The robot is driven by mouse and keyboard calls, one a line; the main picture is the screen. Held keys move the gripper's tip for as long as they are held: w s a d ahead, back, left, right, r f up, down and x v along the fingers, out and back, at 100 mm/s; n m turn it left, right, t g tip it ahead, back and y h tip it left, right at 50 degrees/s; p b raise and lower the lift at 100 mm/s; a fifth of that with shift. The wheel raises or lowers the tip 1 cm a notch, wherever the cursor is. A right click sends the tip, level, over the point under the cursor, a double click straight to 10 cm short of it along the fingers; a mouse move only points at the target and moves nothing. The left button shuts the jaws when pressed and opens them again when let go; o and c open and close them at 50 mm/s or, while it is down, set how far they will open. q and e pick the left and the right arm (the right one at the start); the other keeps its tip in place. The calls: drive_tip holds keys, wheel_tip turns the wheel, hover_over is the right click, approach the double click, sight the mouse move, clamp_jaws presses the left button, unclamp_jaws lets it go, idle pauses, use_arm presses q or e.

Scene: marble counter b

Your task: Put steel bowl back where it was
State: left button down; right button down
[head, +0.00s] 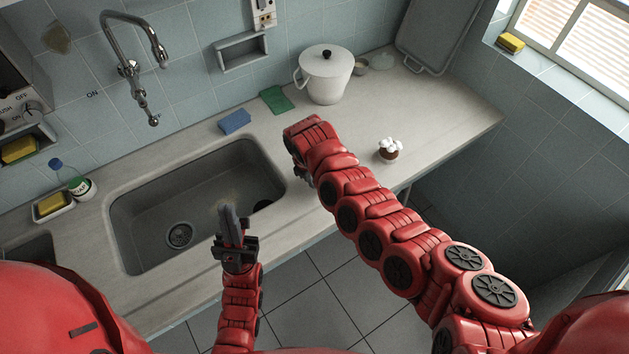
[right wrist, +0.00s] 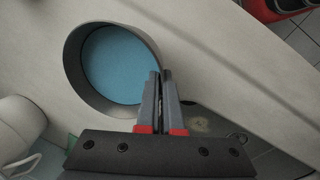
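A round grey metal bowl (right wrist: 72,65) with a blue-looking inside shows in the right wrist view, above the pale counter. My right gripper (right wrist: 162,80) has its fingers close together at the right side of the bowl's rim, and they appear shut on it. In the head view my right gripper (head: 301,172) is mostly hidden under its own arm, by the right edge of the sink, and the bowl is hidden there. My left gripper (head: 231,215) points up over the front of the sink, its fingers together and empty.
The sink (head: 150,205) lies left of my right arm. A cupcake-like item (head: 390,150) sits right of my arm. The counter's right end is mostly clear.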

drive_tip(key=shift+w+d+r, duration=0.1)
drive_tip(key=shift+w+d, duration=0.05)
drive_tip(key=shift+w, duration=0.7)
drive_tip(key=shift+f, duration=1.8)
drive_tip(key=shift+f, duration=0.2)
drive_tip(key=c, duration=1.1)
unclamp_jaws()
drive_tip(key=shift+r, duration=0.1)
drive_tip(key=shift+r, duration=0.1)
